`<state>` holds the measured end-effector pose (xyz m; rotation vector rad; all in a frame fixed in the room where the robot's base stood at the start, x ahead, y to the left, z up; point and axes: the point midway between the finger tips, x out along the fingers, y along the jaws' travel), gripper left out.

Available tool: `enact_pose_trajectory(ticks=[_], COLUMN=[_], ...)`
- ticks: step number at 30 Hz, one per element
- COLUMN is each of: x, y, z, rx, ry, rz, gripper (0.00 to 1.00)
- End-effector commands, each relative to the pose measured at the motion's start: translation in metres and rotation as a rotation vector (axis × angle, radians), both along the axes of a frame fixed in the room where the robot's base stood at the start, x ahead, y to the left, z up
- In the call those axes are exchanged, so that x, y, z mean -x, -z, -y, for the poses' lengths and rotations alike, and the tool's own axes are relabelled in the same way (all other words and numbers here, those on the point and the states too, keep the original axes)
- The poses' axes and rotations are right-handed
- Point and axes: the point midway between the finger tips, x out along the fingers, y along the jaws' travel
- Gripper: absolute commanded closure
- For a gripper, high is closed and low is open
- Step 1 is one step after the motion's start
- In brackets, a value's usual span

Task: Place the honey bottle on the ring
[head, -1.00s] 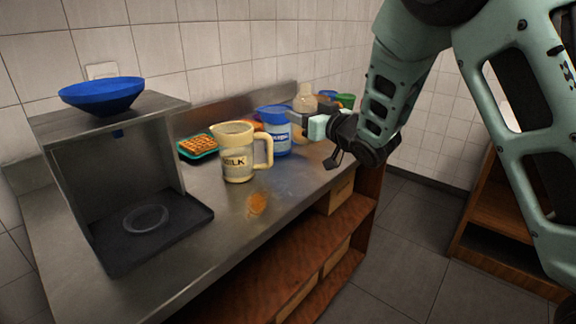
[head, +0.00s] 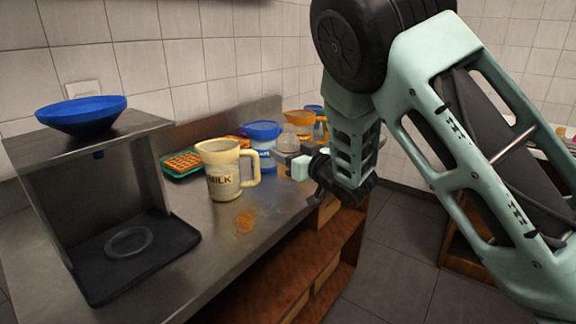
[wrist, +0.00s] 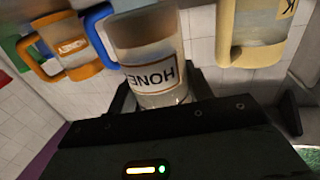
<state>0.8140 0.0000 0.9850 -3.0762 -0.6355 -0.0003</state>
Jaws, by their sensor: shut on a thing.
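My gripper (head: 288,158) is shut on the honey bottle (head: 290,140), a pale translucent container over the right end of the counter, beside the blue jug. In the wrist view the bottle (wrist: 150,50) sits between my fingers (wrist: 160,98), its label upside down and reading "HONE", the last letter out of sight. The head view does not show clearly whether its base is clear of the counter. The ring (head: 128,242) is a dark round outline on the black tray at the left, under the metal stand. Nothing stands on it.
A cream milk jug (head: 222,178) stands between my gripper and the ring. A blue jug (head: 262,131) and an orange jug (head: 298,117) stand near the bottle. A waffle tray (head: 182,168) is behind. The stand (head: 165,128) holds a blue bowl (head: 82,115); an orange spill marks the front counter.

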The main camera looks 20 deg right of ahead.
Motion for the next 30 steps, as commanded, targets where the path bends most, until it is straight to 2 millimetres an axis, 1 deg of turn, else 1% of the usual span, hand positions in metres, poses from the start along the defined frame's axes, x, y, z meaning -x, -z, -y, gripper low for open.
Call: enact_pose_trajectory(ticks=[3, 6, 17, 18, 20, 21, 30], x=[0.0, 0.0, 0.0, 0.0, 0.0, 0.0, 0.0], y=[0.018, 0.029, 0.035, 0.036, 0.034, 0.034, 0.035], z=[0.0, 0.001, 0.0, 0.0, 0.0, 0.0, 0.0], rx=[0.003, 0.001, -0.001, 0.0, 0.0, 0.0, 0.001], ry=[0.0, 0.001, 0.0, 0.0, 0.0, 0.0, 0.0], rz=[-0.002, -0.002, 0.002, 0.0, 0.0, 0.0, -0.001], gripper=[0.77, 0.77, 0.77, 0.46, 0.29, 0.27, 0.27])
